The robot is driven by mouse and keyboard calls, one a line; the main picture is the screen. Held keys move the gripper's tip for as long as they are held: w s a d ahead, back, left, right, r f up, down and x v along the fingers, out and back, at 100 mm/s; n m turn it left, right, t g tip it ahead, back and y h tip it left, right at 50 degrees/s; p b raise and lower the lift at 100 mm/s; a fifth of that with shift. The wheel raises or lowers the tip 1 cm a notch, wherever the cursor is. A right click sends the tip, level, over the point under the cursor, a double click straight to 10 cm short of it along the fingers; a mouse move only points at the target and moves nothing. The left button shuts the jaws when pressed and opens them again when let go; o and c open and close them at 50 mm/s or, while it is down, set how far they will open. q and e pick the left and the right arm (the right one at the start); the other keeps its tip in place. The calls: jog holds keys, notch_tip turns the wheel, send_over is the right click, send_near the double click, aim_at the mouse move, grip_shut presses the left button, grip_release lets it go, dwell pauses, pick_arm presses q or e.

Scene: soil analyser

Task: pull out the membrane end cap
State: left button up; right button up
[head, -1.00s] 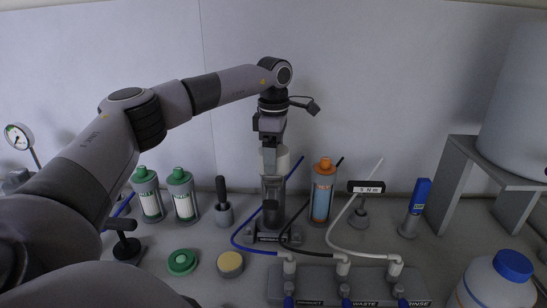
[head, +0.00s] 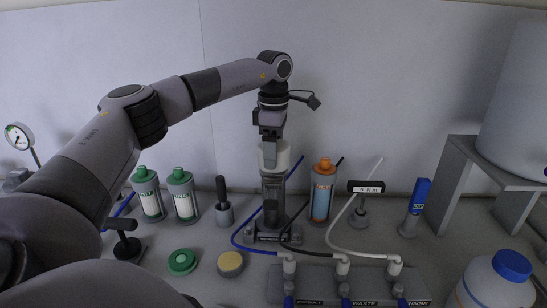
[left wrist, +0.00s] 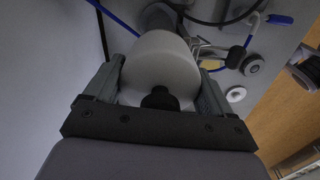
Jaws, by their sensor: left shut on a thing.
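The membrane end cap (head: 283,160) is a white round piece at the top of the upright, dark see-through membrane housing (head: 273,196). My left gripper (head: 270,150) points down from above and is shut on the cap. In the left wrist view the white cap (left wrist: 160,62) sits between the two fingers of my left gripper (left wrist: 160,80), with a dark knob facing the palm. In the head view the cap is upright and in line with the housing. I cannot tell whether its lower end is still inside the housing. My right gripper is not in view.
An orange-capped cartridge (head: 323,190) and a torque tool marked in N m (head: 366,187) stand right of the housing. Two green-capped cartridges (head: 183,196) stand left. Blue, black and white hoses run to the valve block (head: 325,282) in front.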

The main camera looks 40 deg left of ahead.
pick_arm(q)
jog(key=shift+r, duration=4)
